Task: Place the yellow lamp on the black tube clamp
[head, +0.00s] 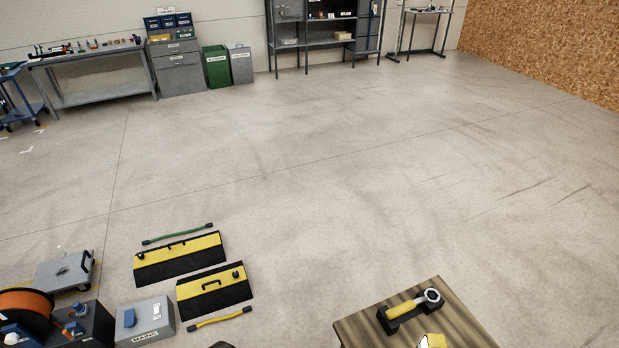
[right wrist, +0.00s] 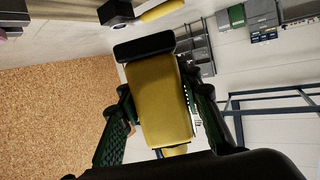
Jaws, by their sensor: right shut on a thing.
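The yellow lamp (right wrist: 160,105) is a yellow block with a dark end cap, held between the fingers of my right gripper (right wrist: 160,88) in the right wrist view. In the head view a small yellow piece, likely the lamp (head: 433,341), shows at the bottom edge over the wooden table. A black clamp (head: 391,323) with a yellow tube (head: 402,309) and a grey ring (head: 432,296) lies on that table. The tube (right wrist: 160,10) also shows at the top of the right wrist view, apart from the lamp. My left gripper is not in view.
The wooden table (head: 460,318) has bare room around the clamp. Yellow-black ramps (head: 180,262), a grey box (head: 147,318) and an orange reel (head: 25,305) are at lower left. Shelves and a workbench (head: 100,92) line the back wall. The middle floor is clear.

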